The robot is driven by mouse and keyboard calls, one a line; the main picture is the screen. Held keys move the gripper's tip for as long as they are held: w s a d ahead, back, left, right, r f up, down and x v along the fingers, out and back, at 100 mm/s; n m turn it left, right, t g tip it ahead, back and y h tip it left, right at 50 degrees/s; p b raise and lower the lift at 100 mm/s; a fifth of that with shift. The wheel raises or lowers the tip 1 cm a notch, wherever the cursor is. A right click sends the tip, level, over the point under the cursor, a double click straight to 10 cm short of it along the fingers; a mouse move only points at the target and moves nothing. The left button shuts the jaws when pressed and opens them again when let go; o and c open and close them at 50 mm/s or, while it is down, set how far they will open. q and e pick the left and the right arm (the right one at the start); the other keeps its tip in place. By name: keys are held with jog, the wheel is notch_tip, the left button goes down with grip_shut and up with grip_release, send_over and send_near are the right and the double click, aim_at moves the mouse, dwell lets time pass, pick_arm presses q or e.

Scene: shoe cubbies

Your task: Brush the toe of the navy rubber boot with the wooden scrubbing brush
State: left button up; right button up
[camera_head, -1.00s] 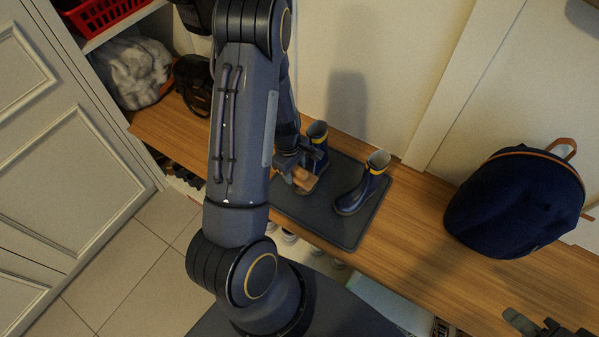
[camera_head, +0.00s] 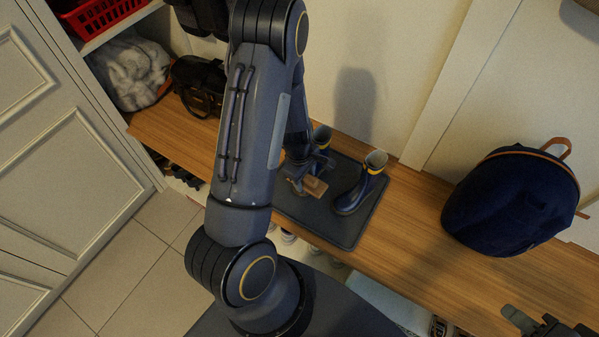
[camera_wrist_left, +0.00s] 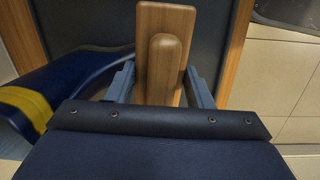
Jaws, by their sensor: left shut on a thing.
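My left gripper (camera_head: 301,179) is shut on the wooden scrubbing brush (camera_head: 314,187), holding it over the dark mat. In the left wrist view the brush (camera_wrist_left: 165,50) sits between the two fingers of the gripper (camera_wrist_left: 160,85). Two navy rubber boots with yellow bands stand upright on the mat. One boot (camera_head: 359,187) is in full view to the right of the brush. The other boot (camera_head: 322,139) is mostly hidden behind my left arm and gripper. A boot (camera_wrist_left: 58,85) also shows beside the gripper in the left wrist view. My right gripper (camera_head: 540,325) is at the bottom right corner, partly cut off.
The dark mat (camera_head: 345,238) lies on a wooden bench (camera_head: 425,235). A navy backpack (camera_head: 510,203) stands on the bench at right. A black bag (camera_head: 200,85), fluffy grey item (camera_head: 130,70) and red basket (camera_head: 105,12) are at the upper left.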

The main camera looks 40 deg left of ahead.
pick_arm(q)
jog(key=shift+a+f+b, duration=0.15)
jog(key=shift+a+b, duration=0.15)
jog(key=shift+a, duration=0.9)
jog(key=shift+a+f+b, duration=0.1)
jog(key=shift+a+b, duration=0.15)
jog(key=shift+a, duration=0.9)
jog(key=shift+d+r+p, duration=0.15)
jog(key=shift+d+p, duration=0.2)
jog(key=shift+d, duration=0.9)
jog(key=r+p, duration=0.4)
jog(key=r, duration=0.1)
jog(key=r+p, duration=0.3)
jog(key=shift+s, duration=0.25)
jog(key=shift+f, duration=0.1)
jog(key=shift+n, duration=0.3)
jog(key=shift+w+d+f+b, duration=0.15)
jog(key=shift+f+b, duration=0.45)
jog(key=shift+f, duration=0.4)
jog(key=shift+w+d+f+b, duration=0.1)
jog(key=shift+f+b, duration=0.55)
jog(key=shift+f, duration=0.4)
jog(key=shift+w+d+f+b, duration=0.15)
jog(key=shift+f+b, duration=0.45)
jog(key=shift+f, duration=0.4)
jog(key=shift+a, duration=0.1)
